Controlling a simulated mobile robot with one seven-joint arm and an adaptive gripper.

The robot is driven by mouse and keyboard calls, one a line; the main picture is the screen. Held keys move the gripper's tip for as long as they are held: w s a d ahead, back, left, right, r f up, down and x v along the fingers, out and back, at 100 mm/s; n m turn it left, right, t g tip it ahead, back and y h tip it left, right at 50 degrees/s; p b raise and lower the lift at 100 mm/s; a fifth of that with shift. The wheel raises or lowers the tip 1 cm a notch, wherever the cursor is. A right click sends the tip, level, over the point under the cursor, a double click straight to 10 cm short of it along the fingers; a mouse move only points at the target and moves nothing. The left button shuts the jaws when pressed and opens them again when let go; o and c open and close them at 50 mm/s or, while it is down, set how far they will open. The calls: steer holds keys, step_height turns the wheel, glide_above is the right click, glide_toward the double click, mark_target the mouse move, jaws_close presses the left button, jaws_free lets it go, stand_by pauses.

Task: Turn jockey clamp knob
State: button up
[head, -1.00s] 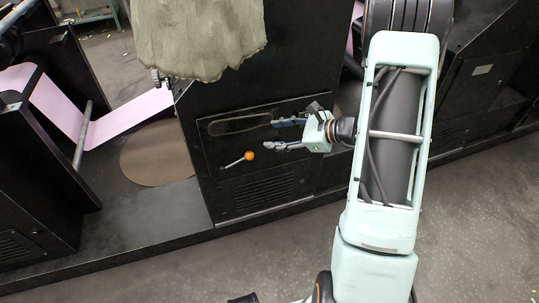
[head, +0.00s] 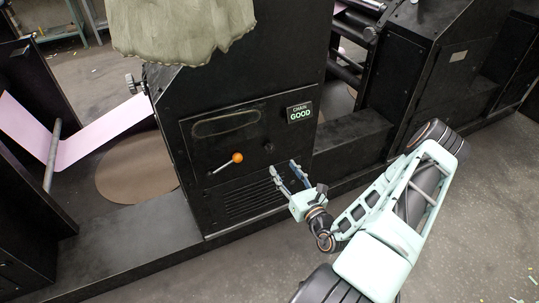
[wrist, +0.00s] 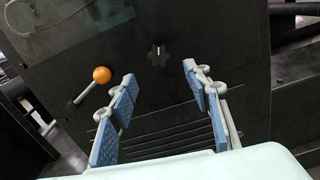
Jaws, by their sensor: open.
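A small black star-shaped knob (wrist: 158,55) sits on the dark machine panel in the wrist view, between and beyond my fingertips. It shows only as a faint dark spot in the head view (head: 268,147). No label on it can be read. My gripper (head: 283,167) is open and empty, pointing at the panel just below the knob in the head view. In the wrist view the blue-padded fingers (wrist: 160,77) are spread wide, one on each side of the knob, and appear apart from it.
A lever with an orange ball (head: 237,158) sticks out left of the knob; it also shows in the wrist view (wrist: 101,75). A "CHAIN GOOD" sign (head: 299,112) is at upper right. Vent slots (head: 250,203) lie below. A grey-green cloth (head: 182,30) hangs above.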

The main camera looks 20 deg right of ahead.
mark_target(271, 151)
steer(key=w+b, duration=0.2)
steer(key=w, duration=0.7)
steer(key=shift+w+a, duration=0.2)
steer(key=c, duration=1.2)
steer(key=shift+o, duration=0.2)
